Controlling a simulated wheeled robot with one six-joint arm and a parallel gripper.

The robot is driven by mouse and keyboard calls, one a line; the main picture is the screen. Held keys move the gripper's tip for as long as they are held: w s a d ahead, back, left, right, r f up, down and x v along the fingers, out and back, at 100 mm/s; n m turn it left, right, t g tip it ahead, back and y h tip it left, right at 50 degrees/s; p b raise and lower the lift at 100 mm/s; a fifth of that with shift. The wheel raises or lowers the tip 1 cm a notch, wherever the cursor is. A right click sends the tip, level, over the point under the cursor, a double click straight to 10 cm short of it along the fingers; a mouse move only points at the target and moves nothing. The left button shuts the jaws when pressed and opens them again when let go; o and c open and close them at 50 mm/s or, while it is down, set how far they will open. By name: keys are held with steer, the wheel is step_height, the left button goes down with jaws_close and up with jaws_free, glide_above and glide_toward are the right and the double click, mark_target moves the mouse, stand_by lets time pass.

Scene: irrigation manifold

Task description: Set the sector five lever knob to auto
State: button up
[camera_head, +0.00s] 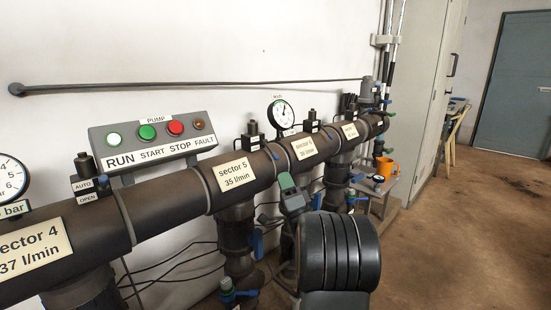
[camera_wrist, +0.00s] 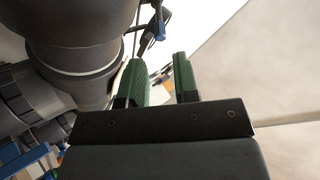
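The sector 5 plate (camera_head: 233,172) is on the dark pipe (camera_head: 165,197) in the middle of the head view. A small black valve unit with a knob on top (camera_head: 252,135) stands behind the pipe by this plate. Its label is too small to read, so I cannot tell the knob's setting. My gripper (camera_head: 290,188) is in front of the pipe, to the right of and below that unit, apart from it in the picture. In the wrist view its green fingers (camera_wrist: 162,75) stand apart with nothing between them. The sector 5 knob is not recognisable in the wrist view.
A similar unit with AUTO and OPEN labels (camera_head: 87,187) stands by the sector 4 plate (camera_head: 35,250). A pump panel (camera_head: 155,139) and a round gauge (camera_head: 281,114) are behind the pipe. An orange mug (camera_head: 386,166) stands at right. The brown floor (camera_head: 460,230) is clear there.

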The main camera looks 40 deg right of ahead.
mark_target(277, 160)
steer(key=x, duration=0.8)
steer(key=shift+w+r+b, duration=0.2)
steer(key=shift+w+b, duration=0.05)
steer(key=shift+b, duration=0.1)
steer(key=shift+c, duration=0.2)
steer(key=shift+y, duration=0.3)
jaws_close()
